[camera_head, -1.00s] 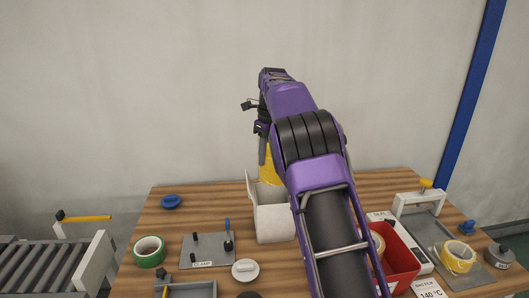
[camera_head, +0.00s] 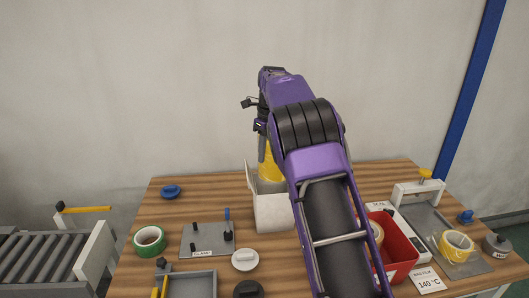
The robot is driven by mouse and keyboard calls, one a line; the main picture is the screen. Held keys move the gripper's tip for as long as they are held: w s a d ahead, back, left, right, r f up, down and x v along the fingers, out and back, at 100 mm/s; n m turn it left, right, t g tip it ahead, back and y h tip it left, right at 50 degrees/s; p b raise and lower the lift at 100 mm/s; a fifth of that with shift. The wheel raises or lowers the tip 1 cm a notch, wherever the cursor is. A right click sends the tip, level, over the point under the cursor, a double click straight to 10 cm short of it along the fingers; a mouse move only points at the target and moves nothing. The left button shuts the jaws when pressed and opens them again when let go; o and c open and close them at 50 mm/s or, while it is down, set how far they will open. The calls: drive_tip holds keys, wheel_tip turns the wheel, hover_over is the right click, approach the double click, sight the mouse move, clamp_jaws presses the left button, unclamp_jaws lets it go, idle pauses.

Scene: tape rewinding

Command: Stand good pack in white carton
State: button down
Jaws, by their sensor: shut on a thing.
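The white carton (camera_head: 273,213) stands open on the table, with a raised flap on its left side. My gripper (camera_head: 262,146) is above the carton, partly hidden by my purple arm. It is shut on a yellow pack (camera_head: 267,168), which hangs down at the carton's opening. The pack's lower end is hidden by the carton and arm, so I cannot tell whether it touches the bottom. Another yellow roll pack (camera_head: 457,245) lies on the right, by the sealer.
A red bin (camera_head: 400,250) holding a yellow roll stands right of my arm. The back left table is mostly clear.

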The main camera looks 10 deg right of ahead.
sight(264, 179)
drive_tip(key=shift+f+b, duration=1.2)
drive_tip(key=shift+f, duration=2.35)
drive_tip(key=shift+f, duration=0.35)
drive_tip(key=shift+f+b, duration=0.7)
drive_tip(key=shift+f, duration=1.45)
drive_tip(key=shift+f, duration=0.35)
drive_tip(key=shift+f, duration=0.35)
drive_tip(key=shift+f, duration=0.6)
